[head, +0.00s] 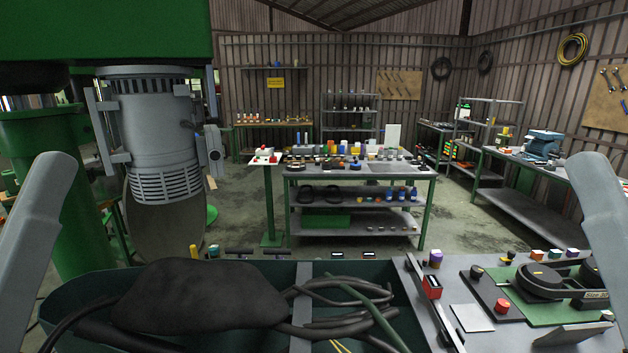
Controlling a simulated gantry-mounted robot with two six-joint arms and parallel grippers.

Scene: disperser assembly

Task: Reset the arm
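My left arm (38,235) shows as a smooth grey link at the left edge, rising from the bottom and leaning to the right. My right arm (598,215) shows as a similar grey link at the right edge, leaning to the left. The two links stand roughly mirrored, and neither visibly touches anything. Neither gripper shows in the head view, so I cannot see their fingers or whether they hold anything.
A dark bin (80,298) with a black bag (205,295) and black hoses (335,300) is in front. A grey bench (450,270) with parts stands at right. A large grey motor (158,135) hangs at left.

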